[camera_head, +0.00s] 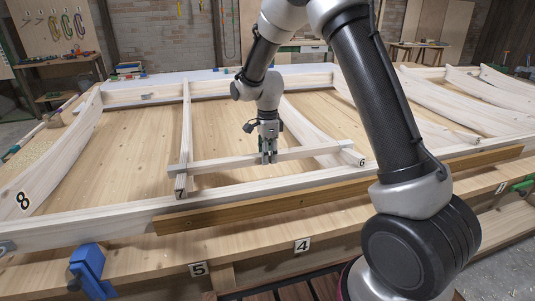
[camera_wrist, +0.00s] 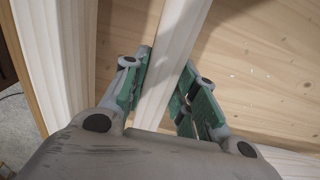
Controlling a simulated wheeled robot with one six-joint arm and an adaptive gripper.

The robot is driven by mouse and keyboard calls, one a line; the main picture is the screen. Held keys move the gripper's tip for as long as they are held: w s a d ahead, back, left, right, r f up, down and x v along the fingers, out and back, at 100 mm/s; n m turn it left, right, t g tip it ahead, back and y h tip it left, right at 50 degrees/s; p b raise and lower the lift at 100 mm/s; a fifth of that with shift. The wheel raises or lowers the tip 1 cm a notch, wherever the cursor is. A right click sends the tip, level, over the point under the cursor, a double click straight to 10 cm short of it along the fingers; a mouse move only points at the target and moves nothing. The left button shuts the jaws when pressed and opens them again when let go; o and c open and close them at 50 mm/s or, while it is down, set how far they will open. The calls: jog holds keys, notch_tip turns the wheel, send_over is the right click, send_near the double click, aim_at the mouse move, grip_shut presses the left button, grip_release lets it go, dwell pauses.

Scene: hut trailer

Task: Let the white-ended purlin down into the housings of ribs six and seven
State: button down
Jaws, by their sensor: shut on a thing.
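My gripper (camera_head: 268,158) is shut on a pale timber purlin (camera_head: 222,160) near the middle of its length. In the wrist view my gripper (camera_wrist: 163,92) has its green pads on either side of the purlin (camera_wrist: 176,58). The purlin lies crosswise over rib seven (camera_head: 186,125) at its left end and reaches rib six (camera_head: 310,127) at its right end. Rib seven's numbered end (camera_head: 181,190) is at the front beam. I cannot tell whether the purlin is seated in the housings or just above them; the housings are hidden. The white end marking is too small to make out.
A long front beam (camera_head: 100,228) with a brown strip (camera_head: 330,197) runs along the bench. Curved rib eight (camera_head: 50,165) is at left, and more ribs (camera_head: 440,95) lie at right. A blue clamp (camera_head: 91,270) is on the bench's front edge. Boarding between the ribs is clear.

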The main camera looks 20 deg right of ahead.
jog(key=c, duration=1.1)
grip_release()
jog(key=shift+o, duration=0.2)
notch_tip(320, 180, up, 12)
